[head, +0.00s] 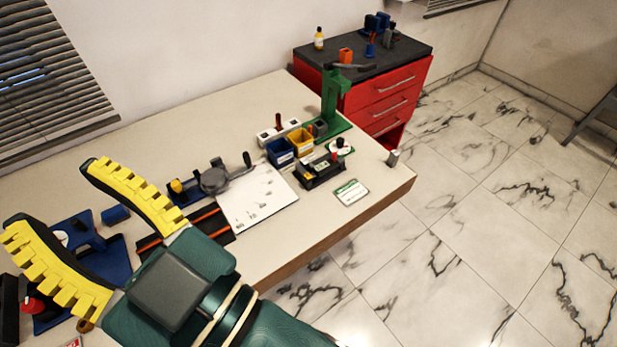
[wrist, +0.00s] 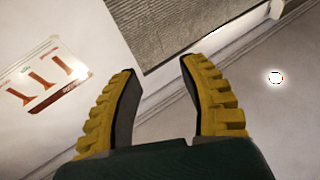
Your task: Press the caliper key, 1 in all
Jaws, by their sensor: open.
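My gripper (head: 50,197) is open and empty at the left of the head view, its yellow ribbed fingers spread wide above the left part of the workbench. In the wrist view my gripper (wrist: 158,68) points at the wall and window blind, with nothing between the fingers. A black device (head: 320,170) with a small lit display lies near the bench's right end, well away from my gripper. It may be the caliper, but its key is too small to make out. No contact with my gripper shows.
The bench (head: 262,105) also bears a white sheet (head: 258,198), a blue bin (head: 281,152), a yellow bin (head: 301,141), a green stand (head: 332,100) and a label card (head: 351,192). A blue fixture (head: 95,250) lies by my gripper. A red cabinet (head: 385,100) stands behind.

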